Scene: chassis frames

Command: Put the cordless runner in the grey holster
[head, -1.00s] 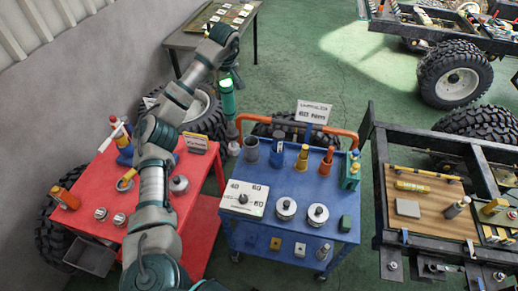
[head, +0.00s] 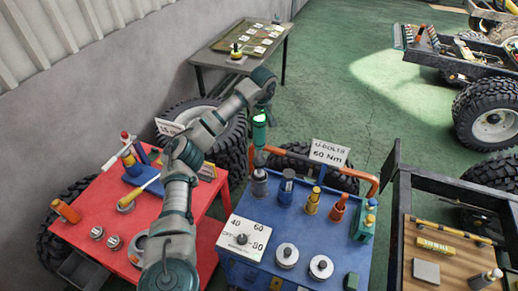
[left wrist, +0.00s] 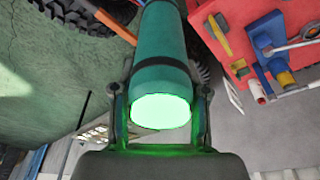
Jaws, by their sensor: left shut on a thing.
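The green cordless runner (head: 259,132) hangs upright, grey nose down, at the back left of the blue cart (head: 228,268). My left gripper (head: 262,112) is shut on its upper end. In the left wrist view the runner (left wrist: 160,65) runs away between the two fingers (left wrist: 160,125), its near end glowing green. The grey holster (head: 260,186) stands on the cart's back left corner, directly below the runner. The runner's nose meets the holster's mouth in the head view; I cannot tell how far inside it is. My right gripper is not in view.
Beside the holster stand a blue holder (head: 286,188), a yellow tool (head: 313,200) and an orange tool (head: 339,207). An orange rail (head: 300,161) runs behind. A dial board (head: 243,238) lies in front. The red cart (head: 88,207) is at left.

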